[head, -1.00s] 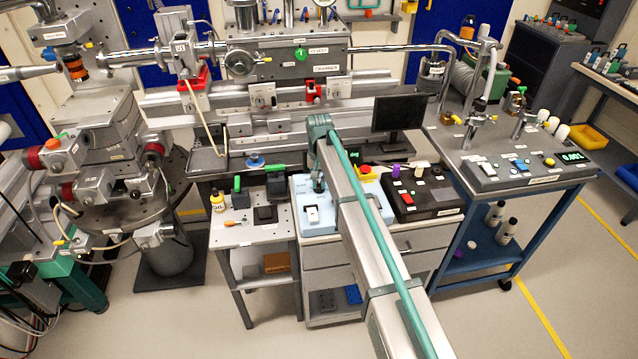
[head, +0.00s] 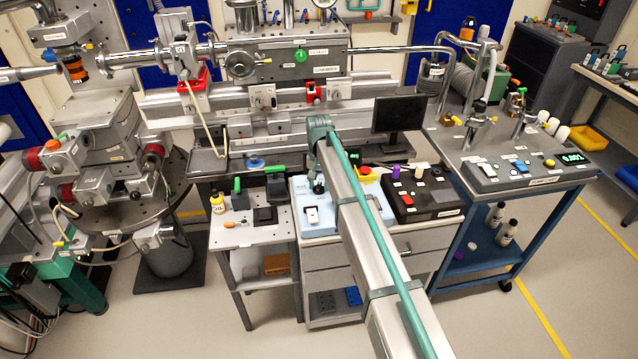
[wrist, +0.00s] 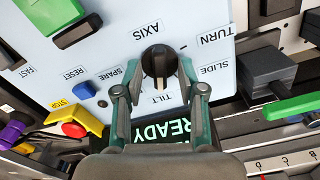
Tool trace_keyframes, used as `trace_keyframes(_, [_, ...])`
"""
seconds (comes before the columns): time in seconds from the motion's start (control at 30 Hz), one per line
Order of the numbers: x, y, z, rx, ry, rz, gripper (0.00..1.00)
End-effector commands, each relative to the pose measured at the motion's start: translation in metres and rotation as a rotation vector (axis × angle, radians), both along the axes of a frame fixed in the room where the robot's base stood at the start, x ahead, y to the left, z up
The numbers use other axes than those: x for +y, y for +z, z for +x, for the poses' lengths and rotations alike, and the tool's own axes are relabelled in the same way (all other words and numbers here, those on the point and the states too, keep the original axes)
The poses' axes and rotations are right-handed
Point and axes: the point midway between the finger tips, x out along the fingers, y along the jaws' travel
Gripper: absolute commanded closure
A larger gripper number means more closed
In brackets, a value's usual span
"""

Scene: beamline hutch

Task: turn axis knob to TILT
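The axis knob (wrist: 159,62) is a round black selector on the pale blue panel (wrist: 100,62), which shows upside down in the wrist view. The word AXIS stands above it, TILT (wrist: 155,98) below it, SPARE to its left, SLIDE and TURN to its right. The knob's narrow grip runs roughly up and down in the picture, in line with TILT; which end is its pointer is hard to tell. My gripper (wrist: 160,72) has one finger on each side of the knob and appears closed on it.
A blue button, a yellow-based red stop button (wrist: 75,122) and a lit READY display (wrist: 160,132) lie near the fingers. In the head view, a black control box (head: 425,200) is right of the arm and a monitor (head: 400,115) behind.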

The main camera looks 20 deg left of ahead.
Motion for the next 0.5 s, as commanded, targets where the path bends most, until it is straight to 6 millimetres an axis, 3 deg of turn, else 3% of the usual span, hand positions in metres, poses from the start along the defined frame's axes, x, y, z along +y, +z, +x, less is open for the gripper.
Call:
trace_keyframes(0.27, [0.0, 0.005, 0.0, -0.001, 0.0, 0.0, 0.6])
trace_keyframes(0.5, [0.0, 0.037, 0.001, -0.002, 0.0, 0.001, 0.6])
